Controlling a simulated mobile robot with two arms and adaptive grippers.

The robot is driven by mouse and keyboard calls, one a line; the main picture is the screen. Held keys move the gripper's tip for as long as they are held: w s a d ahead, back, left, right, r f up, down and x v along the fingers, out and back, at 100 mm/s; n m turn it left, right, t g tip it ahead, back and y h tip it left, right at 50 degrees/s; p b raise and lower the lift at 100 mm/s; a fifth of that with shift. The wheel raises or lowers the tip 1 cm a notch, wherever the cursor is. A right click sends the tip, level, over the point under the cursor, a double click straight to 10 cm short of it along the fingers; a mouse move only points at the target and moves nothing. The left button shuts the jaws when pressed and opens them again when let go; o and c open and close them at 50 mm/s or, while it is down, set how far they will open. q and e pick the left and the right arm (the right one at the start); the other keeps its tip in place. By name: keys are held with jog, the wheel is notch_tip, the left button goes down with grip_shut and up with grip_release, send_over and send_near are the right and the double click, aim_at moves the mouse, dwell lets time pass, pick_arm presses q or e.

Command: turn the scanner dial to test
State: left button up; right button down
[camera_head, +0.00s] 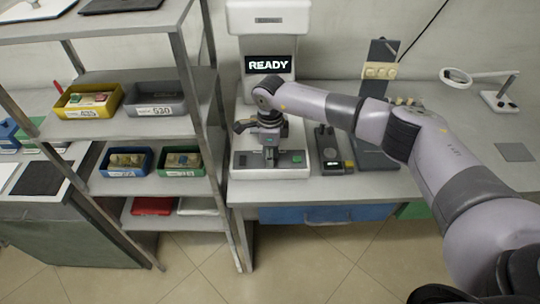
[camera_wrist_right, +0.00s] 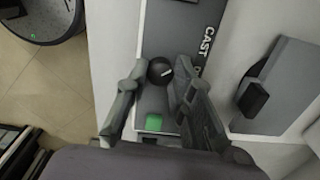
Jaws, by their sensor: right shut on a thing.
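The scanner (camera_head: 262,20) is a white machine on the bench with a lit screen (camera_head: 268,64) reading READY. My right gripper (camera_head: 268,155) reaches down over the front of its base and hides the dial in the head view. In the right wrist view the black round dial (camera_wrist_right: 160,71) with a white mark sits between the fingers of my right gripper (camera_wrist_right: 161,75), which is shut on it. The word CAST is printed on the panel beyond the dial; other lettering is partly covered by a finger. A green button (camera_wrist_right: 153,122) lies near the dial. My left gripper is out of view.
A shelf rack (camera_head: 150,127) with yellow, grey, blue and green bins stands close on the left. A dark device (camera_head: 330,150) lies on the bench right of the scanner. A magnifier lamp (camera_head: 457,78) stands at the far right. The bench front has a blue drawer (camera_head: 325,214).

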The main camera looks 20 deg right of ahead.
jog(key=m+b, duration=0.1)
jog(key=m, duration=0.3)
jog(key=shift+b, duration=0.35)
jog(key=m+b, duration=0.1)
jog(key=m, duration=0.3)
jog(key=shift+m, duration=0.3)
jog(key=m+b, duration=0.1)
jog(key=m, duration=0.3)
jog(key=shift+m, duration=2.3)
jog(key=c, duration=1.4)
grip_release()
jog(key=shift+o, duration=0.2)
jog(key=shift+r, duration=0.1)
